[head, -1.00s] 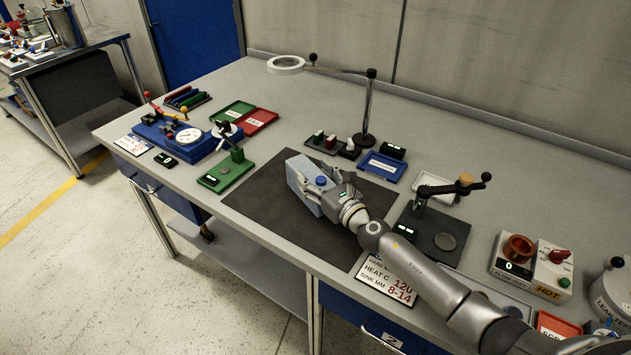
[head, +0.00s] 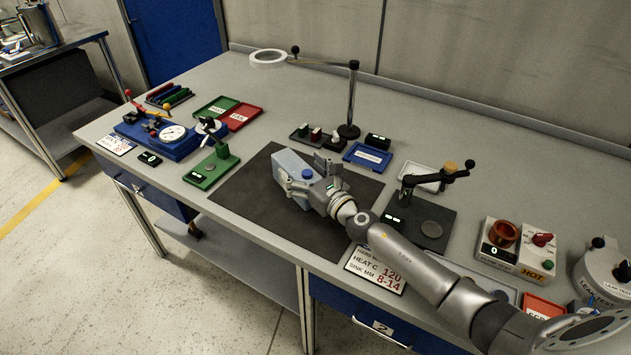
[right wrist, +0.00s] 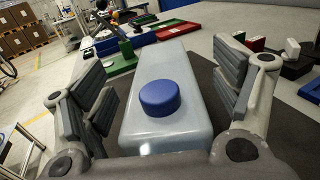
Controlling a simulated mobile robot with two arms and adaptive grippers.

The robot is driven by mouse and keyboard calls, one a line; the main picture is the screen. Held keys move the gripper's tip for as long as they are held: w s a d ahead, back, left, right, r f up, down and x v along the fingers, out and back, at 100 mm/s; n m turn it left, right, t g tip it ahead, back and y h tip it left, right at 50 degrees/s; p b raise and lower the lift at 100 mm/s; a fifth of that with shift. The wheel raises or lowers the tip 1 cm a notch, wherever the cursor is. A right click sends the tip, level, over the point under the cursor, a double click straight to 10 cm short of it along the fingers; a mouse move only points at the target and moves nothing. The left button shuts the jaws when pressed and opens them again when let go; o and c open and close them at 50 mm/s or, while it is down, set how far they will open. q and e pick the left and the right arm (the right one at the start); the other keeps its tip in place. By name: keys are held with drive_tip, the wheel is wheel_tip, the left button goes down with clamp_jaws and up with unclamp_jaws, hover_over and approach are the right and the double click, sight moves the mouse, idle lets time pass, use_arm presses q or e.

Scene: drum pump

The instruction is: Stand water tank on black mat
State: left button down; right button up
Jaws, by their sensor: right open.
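The water tank (head: 291,162) is a pale blue box with a round blue cap (head: 307,174). It rests on the black mat (head: 252,195) with the cap facing up. In the right wrist view the tank (right wrist: 165,60) stretches away from my gripper, with the cap (right wrist: 160,97) near. My right gripper (head: 303,173) is open around the tank's near end. In the right wrist view one finger is on each side, with a visible gap on both sides. Its hand hides the tank's near lower part. My left gripper is not in view.
A green fixture (head: 213,168) stands left of the mat, and a dark stand with a lever (head: 428,220) stands right. The mat's front left part is clear.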

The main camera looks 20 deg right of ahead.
drive_tip(key=v, duration=1)
drive_tip(key=shift+f+b, duration=0.15)
drive_tip(key=shift+b, duration=0.2)
drive_tip(key=shift+v, duration=0.85)
